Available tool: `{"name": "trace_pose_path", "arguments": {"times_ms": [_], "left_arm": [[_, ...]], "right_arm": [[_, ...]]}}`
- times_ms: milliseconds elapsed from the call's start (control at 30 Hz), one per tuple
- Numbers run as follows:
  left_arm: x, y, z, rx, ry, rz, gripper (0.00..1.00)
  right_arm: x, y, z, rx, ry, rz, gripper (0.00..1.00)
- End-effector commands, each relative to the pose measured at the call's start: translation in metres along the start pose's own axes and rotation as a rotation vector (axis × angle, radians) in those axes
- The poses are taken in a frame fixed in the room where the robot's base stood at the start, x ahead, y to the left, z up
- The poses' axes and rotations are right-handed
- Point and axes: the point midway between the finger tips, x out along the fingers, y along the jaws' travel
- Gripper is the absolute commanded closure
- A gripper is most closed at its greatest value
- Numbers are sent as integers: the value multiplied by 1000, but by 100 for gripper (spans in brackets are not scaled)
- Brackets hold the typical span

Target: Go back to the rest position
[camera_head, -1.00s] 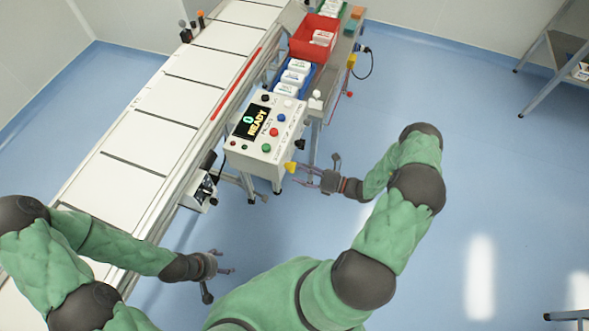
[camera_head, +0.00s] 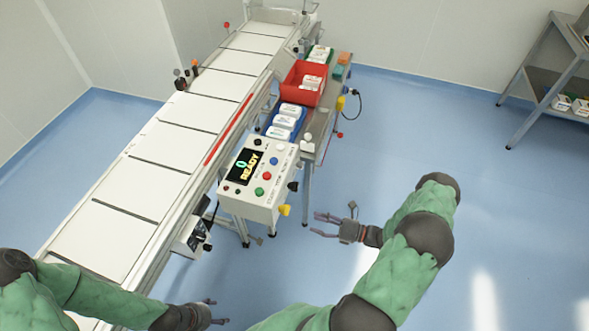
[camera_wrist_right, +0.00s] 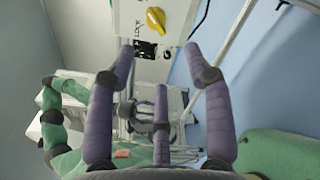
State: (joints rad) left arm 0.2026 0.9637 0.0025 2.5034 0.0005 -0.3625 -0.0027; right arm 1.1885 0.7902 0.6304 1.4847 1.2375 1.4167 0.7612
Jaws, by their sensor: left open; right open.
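My right gripper (camera_head: 322,225) is open and empty, over the floor to the right of the control box (camera_head: 258,180). In the right wrist view the spread purple fingers (camera_wrist_right: 158,95) of this gripper have nothing between them. The control box shows "0 READY" on its screen, and its yellow knob (camera_wrist_right: 156,19) is beyond the fingers in the wrist view. My left gripper (camera_head: 214,312) is open and empty, low in the head view, to the right of the conveyor's near end. Both grippers are apart from the box and the conveyor.
The white conveyor (camera_head: 128,186) runs from lower left to the top. Beside it are a red bin (camera_head: 304,84) and a blue bin (camera_head: 284,123) holding white packs. A shelf rack (camera_head: 545,88) stands at the upper right. The blue floor (camera_head: 400,130) between is clear.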

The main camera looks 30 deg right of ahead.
Motion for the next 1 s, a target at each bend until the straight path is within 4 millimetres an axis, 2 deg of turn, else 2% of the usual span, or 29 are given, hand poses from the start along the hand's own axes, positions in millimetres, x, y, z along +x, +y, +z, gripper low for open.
{"name": "trace_pose_path", "arguments": {"times_ms": [167,267,367,467,567,700,833,1000], "left_arm": [[0,0,0,0,0,0,35],[0,0,0,0,0,0,35],[0,0,0,0,0,0,35],[0,0,0,0,0,0,35],[0,0,0,0,0,0,35],[0,0,0,0,0,0,35],[0,0,0,0,0,0,35],[0,0,0,0,0,0,35]], "right_arm": [[1,0,0,0,2,1,48],[9,5,-9,-10,43,16,48],[29,18,-34,-50,169,56,48],[53,43,-78,-145,384,140,48],[63,69,-126,-297,619,251,48],[59,96,-178,-566,906,437,48],[48,108,-208,-871,1115,636,48],[45,111,-222,-1338,1282,913,48]]}}
